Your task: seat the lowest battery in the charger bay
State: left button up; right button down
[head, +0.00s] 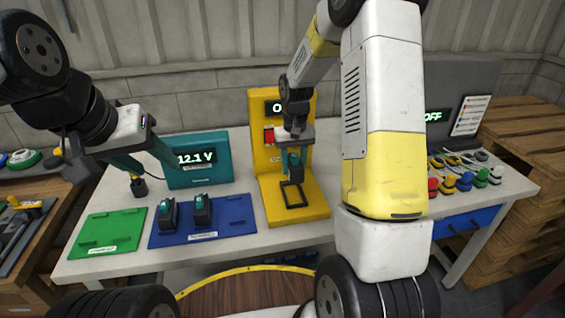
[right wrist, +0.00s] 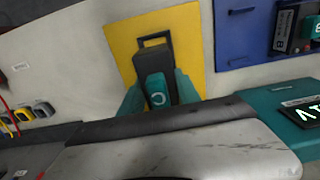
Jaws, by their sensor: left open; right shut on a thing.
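My right gripper (head: 294,152) is shut on a teal and black battery (head: 295,164). It holds the battery upright over the yellow charger (head: 312,207), close to the black frame of the bay (head: 291,204). In the right wrist view the battery (right wrist: 157,92) sits between the teal fingers, with the bay frame (right wrist: 155,40) just beyond it. I cannot tell whether the battery's lower end touches the frame. My left gripper (head: 150,168) is open and empty, in front of the teal tester (head: 212,174), which reads 12.1 V.
Two batteries (head: 168,215) (head: 202,211) stand on the blue mat (head: 238,208). The green mat (head: 108,230) is empty. Several coloured items (head: 465,181) stand at the right. The charger's display is partly hidden by my right arm.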

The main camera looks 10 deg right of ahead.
send_over(294, 196)
jog(key=shift+w+a+f, duration=0.1)
jog(key=shift+w+f, duration=0.05)
jog(key=shift+f, duration=1.5)
jog(key=shift+w+a+f, duration=0.1)
jog(key=shift+w+f, duration=0.05)
jog(key=shift+f, duration=1.45)
jog(key=shift+f, duration=0.4)
jog(key=shift+f, duration=0.35)
jog(key=shift+f, duration=0.1)
jog(key=shift+s+f, duration=0.25)
jog(key=shift+f, duration=0.15)
jog(key=shift+d, duration=0.1)
jog(key=c, duration=0.8)
grip_release()
jog(key=shift+s+f, duration=0.1)
jog(key=r, duration=0.9)
jog(key=shift+w, duration=0.25)
jog(key=shift+r, duration=0.1)
